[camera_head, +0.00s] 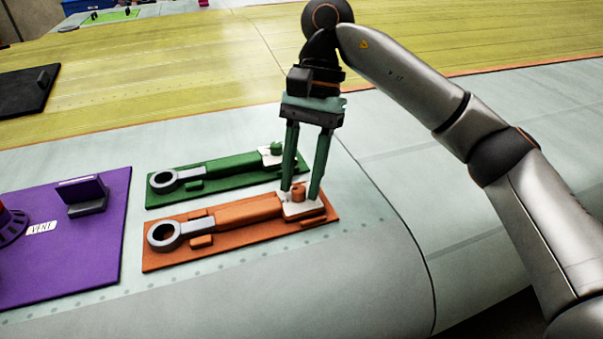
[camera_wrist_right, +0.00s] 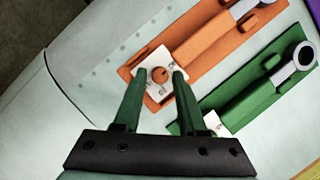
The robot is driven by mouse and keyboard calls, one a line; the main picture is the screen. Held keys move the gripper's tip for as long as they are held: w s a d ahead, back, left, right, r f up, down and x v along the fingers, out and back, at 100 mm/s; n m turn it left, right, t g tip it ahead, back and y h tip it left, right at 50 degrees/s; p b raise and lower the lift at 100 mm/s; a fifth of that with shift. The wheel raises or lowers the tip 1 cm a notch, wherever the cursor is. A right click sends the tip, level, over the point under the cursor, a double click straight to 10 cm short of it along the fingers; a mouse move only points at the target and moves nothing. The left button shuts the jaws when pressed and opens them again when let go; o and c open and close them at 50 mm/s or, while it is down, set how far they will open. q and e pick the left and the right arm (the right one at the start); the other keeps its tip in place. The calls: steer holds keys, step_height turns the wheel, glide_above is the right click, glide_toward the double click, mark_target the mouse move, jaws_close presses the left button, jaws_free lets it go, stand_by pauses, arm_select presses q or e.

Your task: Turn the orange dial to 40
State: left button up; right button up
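The orange dial (camera_head: 298,191) is a small round knob on a white marked plate (camera_head: 304,208), at the right end of an orange fixture (camera_head: 235,214). My right gripper (camera_head: 300,196) points down over it, with one green finger on each side of the dial. In the right wrist view the dial (camera_wrist_right: 159,75) sits between and just beyond the two fingertips (camera_wrist_right: 160,77), with gaps visible on both sides. The fingers are apart and hold nothing. The plate's marks are too small to read. My left gripper is not in view.
A green fixture (camera_head: 220,171) with its own green knob (camera_head: 276,148) lies just behind the orange one. A purple board (camera_head: 100,254) is at the left. The wing surface in front of the orange fixture is clear.

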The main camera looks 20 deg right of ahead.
mark_target(308, 183)
steer(key=shift+o, duration=1.1)
steer(key=p+v, duration=0.2)
steer(key=v, duration=0.5)
steer(key=shift+r, duration=0.2)
steer(key=shift+w, duration=0.1)
